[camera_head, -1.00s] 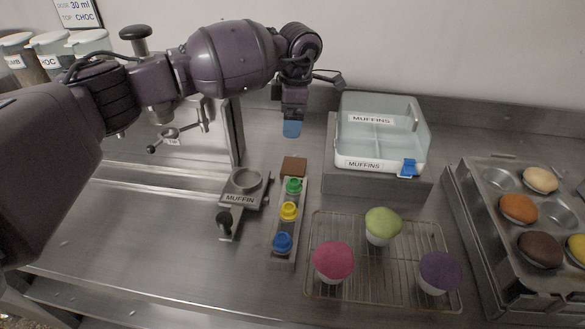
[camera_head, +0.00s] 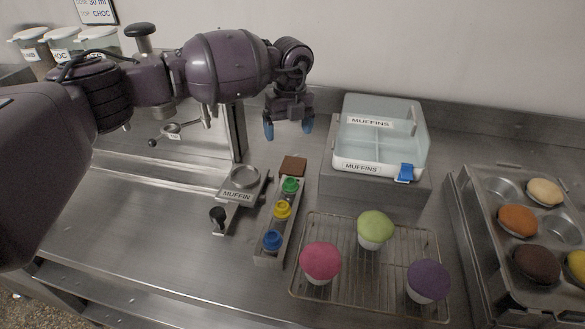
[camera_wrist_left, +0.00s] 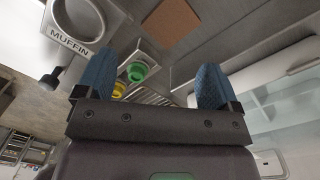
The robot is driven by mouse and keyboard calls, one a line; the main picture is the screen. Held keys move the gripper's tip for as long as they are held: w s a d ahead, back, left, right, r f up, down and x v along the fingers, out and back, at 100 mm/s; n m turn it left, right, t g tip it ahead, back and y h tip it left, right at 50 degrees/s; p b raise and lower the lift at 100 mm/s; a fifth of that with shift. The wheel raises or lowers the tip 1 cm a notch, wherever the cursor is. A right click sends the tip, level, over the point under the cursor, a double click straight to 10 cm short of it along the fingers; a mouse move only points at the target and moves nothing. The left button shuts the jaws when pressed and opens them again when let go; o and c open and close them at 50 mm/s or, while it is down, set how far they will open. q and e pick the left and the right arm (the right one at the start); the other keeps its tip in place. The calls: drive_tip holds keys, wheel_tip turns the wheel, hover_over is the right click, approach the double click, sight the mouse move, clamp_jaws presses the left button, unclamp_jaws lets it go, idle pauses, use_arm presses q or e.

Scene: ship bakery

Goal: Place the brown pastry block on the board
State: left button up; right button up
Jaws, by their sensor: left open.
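A flat brown square block (camera_head: 293,166) lies on the steel counter, just beyond the far end of a narrow rack. It also shows near the top of the left wrist view (camera_wrist_left: 172,22). I cannot tell any separate board from these frames. My left gripper (camera_head: 288,129) hangs above and behind the brown block, with its two blue fingertips apart. In the left wrist view the gripper (camera_wrist_left: 152,82) is open and nothing is between its fingers. My right gripper is out of view.
The narrow rack (camera_head: 262,257) holds green, yellow and blue pieces. A muffin holder (camera_head: 240,184) stands left of it. A clear muffin box (camera_head: 381,135) stands on a raised block to the right. A wire rack (camera_head: 340,291) with three muffins lies in front. A muffin tray (camera_head: 459,211) is far right.

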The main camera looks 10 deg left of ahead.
use_arm(q)
drive_tip(key=n, duration=1.1)
hover_over(290, 168)
drive_tip(key=shift+h, duration=0.3)
drive_tip(key=f, duration=0.5)
drive_tip(key=shift+s+d+f+b, duration=0.2)
drive_tip(key=shift+f+b, duration=0.1)
drive_tip(key=shift+b, duration=0.1)
drive_tip(key=shift+w+a+f+b, duration=0.15)
drive_tip(key=shift+f+b, duration=0.15)
drive_tip(key=shift+f, duration=1.1)
drive_tip(key=shift+w+a+f+b, duration=0.1)
drive_tip(key=shift+f+b, duration=0.15)
drive_tip(key=shift+f, duration=1.1)
drive_tip(key=shift+r, duration=0.1)
drive_tip(key=c, duration=0.8)
